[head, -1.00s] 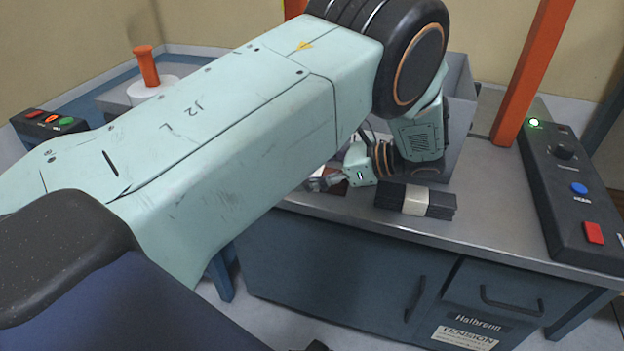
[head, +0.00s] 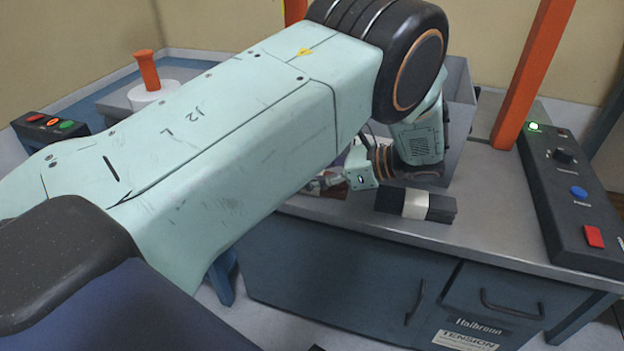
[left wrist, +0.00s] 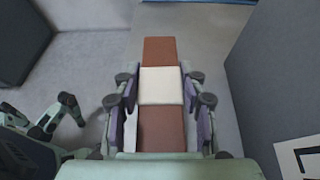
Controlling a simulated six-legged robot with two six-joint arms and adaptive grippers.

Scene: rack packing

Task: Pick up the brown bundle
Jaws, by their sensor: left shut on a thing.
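The brown bundle (left wrist: 160,130) is a long reddish-brown block with a cream band around its middle. In the left wrist view it runs up the centre between my fingers. My left gripper (left wrist: 160,95) is shut on it, with the purple pads against its two sides near the band. In the head view my left gripper (head: 325,183) is small and partly hidden behind my own arm. Only a bit of the brown bundle (head: 338,192) shows there, near the table's front edge. My right gripper (left wrist: 42,112) shows at the lower left of the left wrist view, fingers spread and empty.
A black bundle with a white band (head: 441,208) lies on the table to the right of my left gripper. A grey bin (head: 460,95) stands behind the wrist; its wall is close on the right in the left wrist view. A control panel (head: 575,215) is at the right.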

